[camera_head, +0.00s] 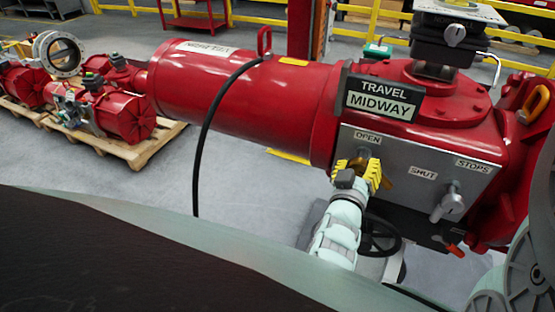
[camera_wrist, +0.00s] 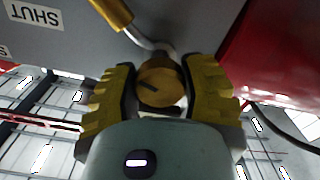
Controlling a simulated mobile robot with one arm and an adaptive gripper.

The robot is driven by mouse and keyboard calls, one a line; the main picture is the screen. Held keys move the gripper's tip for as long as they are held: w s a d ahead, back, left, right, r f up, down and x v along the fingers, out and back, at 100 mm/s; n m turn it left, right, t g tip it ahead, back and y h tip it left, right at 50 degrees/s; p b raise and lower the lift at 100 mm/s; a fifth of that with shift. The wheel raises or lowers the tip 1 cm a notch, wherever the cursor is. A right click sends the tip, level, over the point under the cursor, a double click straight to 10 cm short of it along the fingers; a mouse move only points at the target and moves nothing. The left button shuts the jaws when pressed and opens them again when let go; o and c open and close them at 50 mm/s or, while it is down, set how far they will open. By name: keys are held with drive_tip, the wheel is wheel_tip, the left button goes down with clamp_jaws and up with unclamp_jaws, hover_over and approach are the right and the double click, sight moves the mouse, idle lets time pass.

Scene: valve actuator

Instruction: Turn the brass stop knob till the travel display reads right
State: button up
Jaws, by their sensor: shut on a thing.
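The red valve actuator (camera_head: 245,100) fills the middle of the head view. Its travel display (camera_head: 383,101) reads MIDWAY. On the grey stops panel (camera_head: 400,150), my gripper (camera_head: 357,172) is at the knob below the OPEN label (camera_head: 367,138). In the wrist view the round brass stop knob (camera_wrist: 161,84), with a dark slot mark, sits between the yellow fingers of my gripper (camera_wrist: 162,88), which is shut on it. In the head view my fingers mostly hide this knob. A silver knob (camera_head: 448,205) is on the panel's right, below the SHUT label (camera_head: 423,174).
A curved pipe with a brass-coloured handle (camera_wrist: 113,12) passes close above the knob in the wrist view. A black handwheel (camera_head: 382,238) is below the panel. A black hose (camera_head: 205,130) hangs left. Red actuators on a pallet (camera_head: 145,148) stand far left.

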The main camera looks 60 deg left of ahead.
drive_tip(key=n, duration=0.5)
drive_tip(key=shift+f+n+b, duration=0.1)
drive_tip(key=shift+n+b, duration=0.2)
drive_tip(key=shift+b, duration=0.05)
drive_tip(key=shift+n+b, duration=0.35)
drive_tip(key=shift+n, duration=1.75)
drive_tip(key=o, duration=1.2)
drive_tip(key=shift+w, duration=0.1)
drive_tip(key=shift+r, duration=0.25)
